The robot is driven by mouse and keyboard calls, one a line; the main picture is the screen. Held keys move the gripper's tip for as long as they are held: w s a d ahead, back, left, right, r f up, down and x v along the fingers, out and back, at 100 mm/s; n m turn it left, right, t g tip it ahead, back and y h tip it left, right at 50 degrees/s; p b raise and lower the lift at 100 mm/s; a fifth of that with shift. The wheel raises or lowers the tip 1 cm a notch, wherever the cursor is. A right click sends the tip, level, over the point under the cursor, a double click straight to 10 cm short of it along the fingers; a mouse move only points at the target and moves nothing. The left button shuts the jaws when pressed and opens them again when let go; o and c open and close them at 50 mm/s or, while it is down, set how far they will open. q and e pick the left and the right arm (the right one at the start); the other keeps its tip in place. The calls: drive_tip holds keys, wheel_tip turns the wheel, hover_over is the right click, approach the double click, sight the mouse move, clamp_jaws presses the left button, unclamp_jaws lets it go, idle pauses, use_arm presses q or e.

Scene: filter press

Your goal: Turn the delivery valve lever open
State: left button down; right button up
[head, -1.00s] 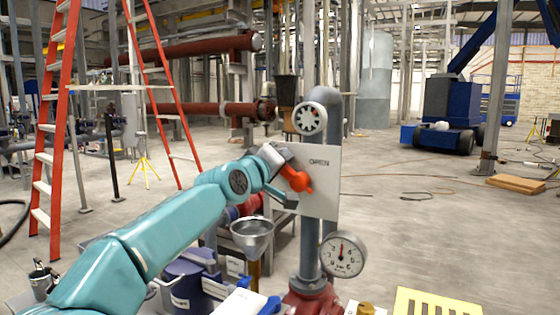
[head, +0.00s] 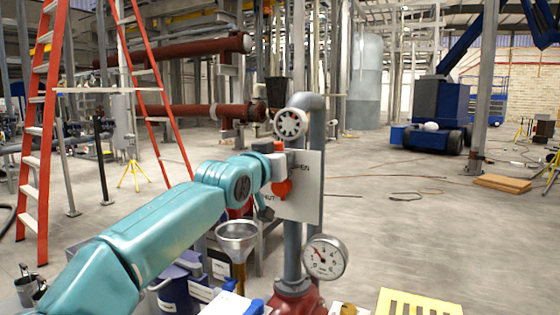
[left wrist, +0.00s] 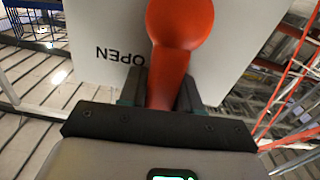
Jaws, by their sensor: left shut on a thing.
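The red delivery valve lever (head: 282,188) sits in front of a white plate (head: 308,205) on the grey vertical pipe. Its handle points about straight up from its rounded hub, and a red tip shows above my gripper. The plate reads OPEN at upper right; letters ending in UT show at lower left. My left gripper (head: 277,168) is shut on the lever's handle. In the left wrist view the handle (left wrist: 168,75) lies between the fingers (left wrist: 162,92), with the round hub beyond and OPEN upside down to its left. My right gripper is not in view.
A pressure gauge (head: 325,257) is on the pipe below the plate, its needle to the upper left. A handwheel (head: 290,123) is above. A metal funnel (head: 237,234) stands below my left arm. A yellow slotted piece (head: 420,303) lies at front right. Open floor extends right.

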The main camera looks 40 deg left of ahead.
use_arm(q)
drive_tip(key=shift+w+d+f+m, duration=0.15)
drive_tip(key=shift+d+f+m, duration=0.1)
drive_tip(key=shift+m, duration=0.15)
drive_tip(key=c, duration=0.9)
unclamp_jaws()
drive_tip(key=shift+r, duration=0.2)
drive_tip(key=shift+s, duration=0.3)
drive_tip(key=b+v, duration=0.4)
drive_tip(key=v, duration=1.2)
drive_tip(key=shift+b, duration=0.4)
